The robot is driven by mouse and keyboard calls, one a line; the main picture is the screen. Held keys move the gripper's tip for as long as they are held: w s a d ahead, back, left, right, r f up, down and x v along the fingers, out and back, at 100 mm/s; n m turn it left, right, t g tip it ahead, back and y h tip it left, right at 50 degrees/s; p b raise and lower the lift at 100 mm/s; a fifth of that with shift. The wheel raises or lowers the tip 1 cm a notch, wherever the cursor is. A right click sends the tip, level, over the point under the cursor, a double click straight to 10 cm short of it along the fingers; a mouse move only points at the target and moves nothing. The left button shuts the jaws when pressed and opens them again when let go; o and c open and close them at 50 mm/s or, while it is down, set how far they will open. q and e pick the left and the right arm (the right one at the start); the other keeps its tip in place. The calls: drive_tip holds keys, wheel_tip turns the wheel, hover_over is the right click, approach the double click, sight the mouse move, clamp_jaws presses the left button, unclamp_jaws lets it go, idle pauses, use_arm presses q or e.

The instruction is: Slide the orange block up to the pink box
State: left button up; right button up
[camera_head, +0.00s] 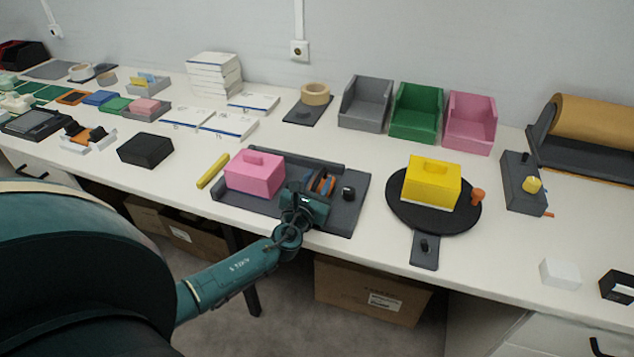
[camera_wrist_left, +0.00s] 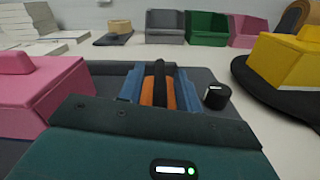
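The orange block (camera_head: 329,187) lies on the dark grey tray (camera_head: 352,214), to the right of the pink box (camera_head: 253,179) and apart from it. In the left wrist view the orange block (camera_wrist_left: 147,93) has a dark band along its middle. My left gripper (camera_wrist_left: 160,88) is low over the tray, one blue finger on each side of the block. I cannot tell whether the fingers press on it. The gripper partly hides the block in the head view. The pink box also shows at the left wrist view's left edge (camera_wrist_left: 40,95). My right gripper is not in view.
A black knob (camera_head: 348,193) stands on the tray right of the block, and a raised bar (camera_head: 308,160) runs along its back. A yellow box (camera_head: 431,182) sits on a black round plate (camera_head: 405,215) to the right. A yellow bar (camera_head: 213,170) lies left of the tray.

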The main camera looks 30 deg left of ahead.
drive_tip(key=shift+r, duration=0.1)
use_arm(q)
drive_tip(key=shift+c, duration=0.7)
clamp_jaws()
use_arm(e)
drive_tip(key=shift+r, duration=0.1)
